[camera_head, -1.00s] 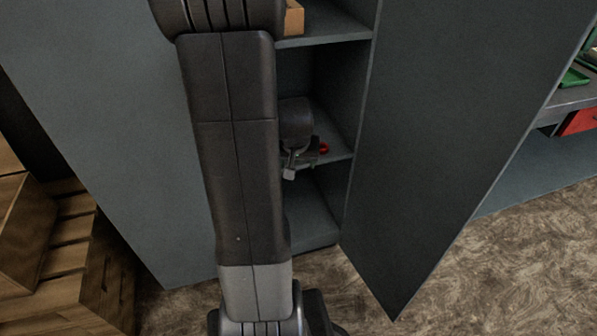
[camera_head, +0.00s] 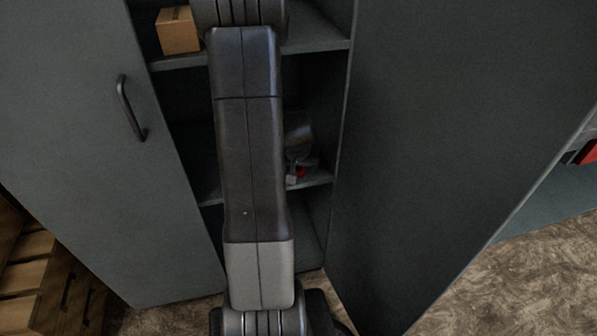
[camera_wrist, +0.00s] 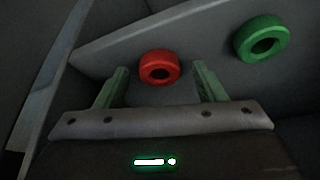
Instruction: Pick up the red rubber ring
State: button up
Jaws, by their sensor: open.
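My gripper (camera_wrist: 160,76) is open, with one greenish finger at each side of the ring in that view. I cannot tell whether the fingers reach the ring's depth; no contact shows. In that view the gripper (camera_head: 293,178) is mostly hidden.
A green ring (camera_wrist: 262,39) lies to the right of the red ring in the wrist view. A cardboard box (camera_head: 177,31) sits on the upper shelf. The open cabinet doors, left (camera_head: 90,150) and right (camera_head: 450,130), flank the opening closely.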

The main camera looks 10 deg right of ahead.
jog(key=c, duration=1.1)
jog(key=shift+o, duration=0.2)
